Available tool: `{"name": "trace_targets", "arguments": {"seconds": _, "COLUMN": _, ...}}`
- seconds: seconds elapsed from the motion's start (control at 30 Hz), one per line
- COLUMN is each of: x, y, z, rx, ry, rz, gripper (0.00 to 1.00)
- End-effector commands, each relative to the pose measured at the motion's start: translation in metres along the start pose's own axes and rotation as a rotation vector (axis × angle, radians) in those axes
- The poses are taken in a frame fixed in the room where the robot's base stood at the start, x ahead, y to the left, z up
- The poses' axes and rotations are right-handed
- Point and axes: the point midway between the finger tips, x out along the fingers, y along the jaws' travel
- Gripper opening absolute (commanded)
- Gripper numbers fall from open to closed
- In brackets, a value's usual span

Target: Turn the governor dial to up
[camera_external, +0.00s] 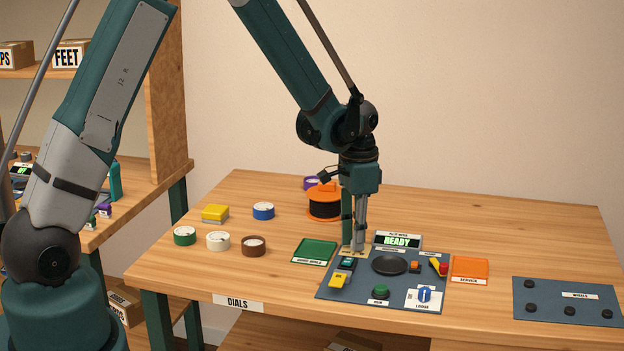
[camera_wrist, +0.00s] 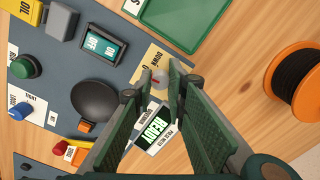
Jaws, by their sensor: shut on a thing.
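The knob's exact pointing direction is hard to tell, and the fingers cover part of the plate. In the external view my gripper (camera_external: 357,246) reaches down to the tan plate at the back left edge of the blue-grey panel (camera_external: 345,292); the knob is hidden there.
A READY display (camera_external: 397,240) stands close right of my gripper. The panel holds a black round pad (camera_external: 390,265), a green button (camera_external: 380,291) and several switches. A green tray (camera_external: 315,251) lies left, and an orange spool (camera_external: 324,202) stands behind. Loose dials sit further left.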

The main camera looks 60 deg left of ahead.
Motion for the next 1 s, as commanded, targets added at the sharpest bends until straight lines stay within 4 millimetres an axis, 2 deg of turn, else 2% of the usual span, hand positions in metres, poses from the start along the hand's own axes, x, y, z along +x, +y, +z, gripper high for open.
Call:
{"name": "trace_targets", "arguments": {"seconds": 0.7, "x": 0.0009, "y": 0.0000, "z": 0.0000, "rx": -0.545, "ry": 0.000, "rz": -0.001, "gripper": 0.03}}
{"name": "trace_targets", "arguments": {"seconds": 1.0, "x": 0.0003, "y": 0.0000, "z": -0.0001, "rx": -0.676, "ry": 0.000, "rz": -0.001, "gripper": 0.03}}
